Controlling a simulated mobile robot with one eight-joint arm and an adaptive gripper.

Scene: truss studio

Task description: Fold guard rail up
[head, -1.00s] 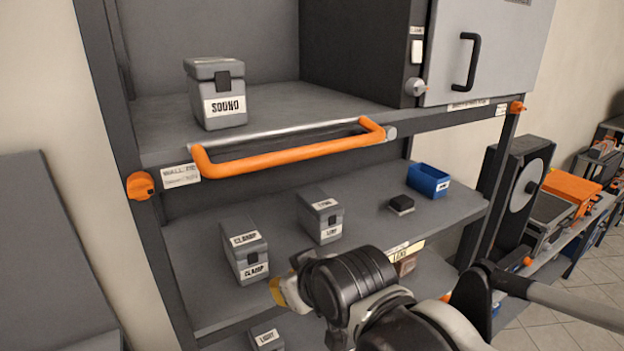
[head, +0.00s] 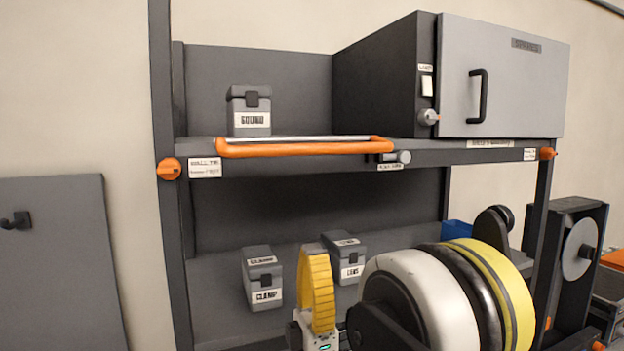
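The guard rail (head: 300,148) is an orange bar with a grey metal rod behind it, at the front edge of the upper shelf (head: 440,155). It lies about level with the shelf board and sticks outward, not standing up. A small grey latch knob (head: 403,157) sits at its right end. My gripper (head: 318,290) shows a yellow ribbed finger pointing up, below the rail in the picture and apart from it. The gap between its fingers is hidden from this side. Nothing is visible in it.
A grey SOUND box (head: 250,112) stands on the upper shelf behind the rail. A grey cabinet (head: 505,75) with a black handle stands to its right. Labelled boxes, including CLAMP (head: 262,280), stand on the lower shelf. Orange knobs (head: 169,168) sit on the posts.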

